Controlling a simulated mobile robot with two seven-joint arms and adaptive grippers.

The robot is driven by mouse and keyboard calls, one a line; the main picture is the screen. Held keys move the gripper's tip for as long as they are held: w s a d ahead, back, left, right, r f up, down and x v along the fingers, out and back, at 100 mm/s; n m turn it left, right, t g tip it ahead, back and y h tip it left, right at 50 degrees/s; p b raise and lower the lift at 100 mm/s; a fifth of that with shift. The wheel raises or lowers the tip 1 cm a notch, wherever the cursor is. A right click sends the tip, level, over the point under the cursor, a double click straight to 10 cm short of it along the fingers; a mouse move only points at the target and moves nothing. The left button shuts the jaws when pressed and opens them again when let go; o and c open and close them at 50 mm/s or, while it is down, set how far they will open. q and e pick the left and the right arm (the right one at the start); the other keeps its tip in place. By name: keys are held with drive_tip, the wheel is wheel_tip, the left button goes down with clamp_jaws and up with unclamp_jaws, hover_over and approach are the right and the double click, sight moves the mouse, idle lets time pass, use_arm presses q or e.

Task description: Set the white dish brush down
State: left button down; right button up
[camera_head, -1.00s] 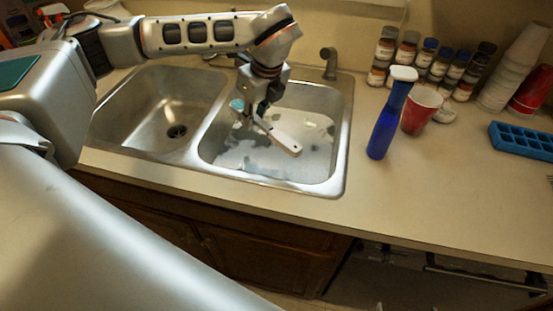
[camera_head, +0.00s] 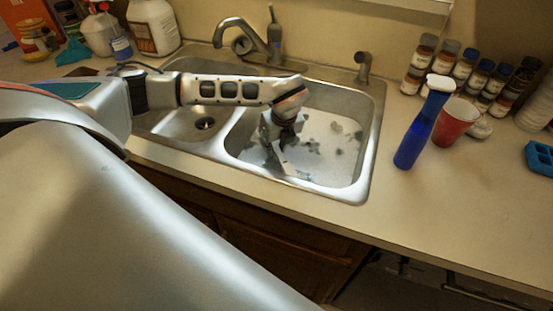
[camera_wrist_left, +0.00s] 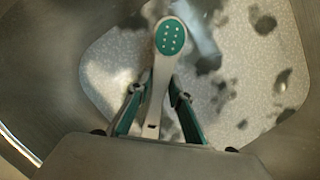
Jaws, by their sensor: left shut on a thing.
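The white dish brush (camera_wrist_left: 154,100) has a pale handle and a teal oval part with white dots at its far end in the left wrist view. My left gripper (camera_wrist_left: 157,94) is shut on the handle, with a green-lined finger on either side. In the head view the left gripper (camera_head: 272,135) reaches down into the right sink basin (camera_head: 345,185). Part of the brush shows there as a pale strip (camera_head: 282,163) below it, low in the basin. I cannot tell whether the brush touches the bottom. My right gripper is not in view.
The basin floor is pale with dark patches. A faucet (camera_head: 238,30) stands behind the sink. A blue spray bottle (camera_head: 416,135), a red cup (camera_head: 454,122) and several jars stand on the counter to the right. The front counter (camera_head: 420,215) is clear.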

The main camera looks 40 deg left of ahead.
sight(278, 151)
use_arm(q)
drive_tip(key=shift+f, duration=2.8)
drive_tip(key=c, duration=1.8)
unclamp_jaws()
drive_tip(key=shift+f, duration=0.1)
drive_tip(key=shift+c, duration=0.2)
drive_tip(key=shift+r, duration=0.3)
drive_tip(key=v, duration=1)
drive_tip(key=shift+r, duration=0.15)
drive_tip(key=shift+s+d+r+b, duration=0.2)
drive_tip(key=shift+d+r+b, duration=0.1)
drive_tip(key=shift+r, duration=0.35)
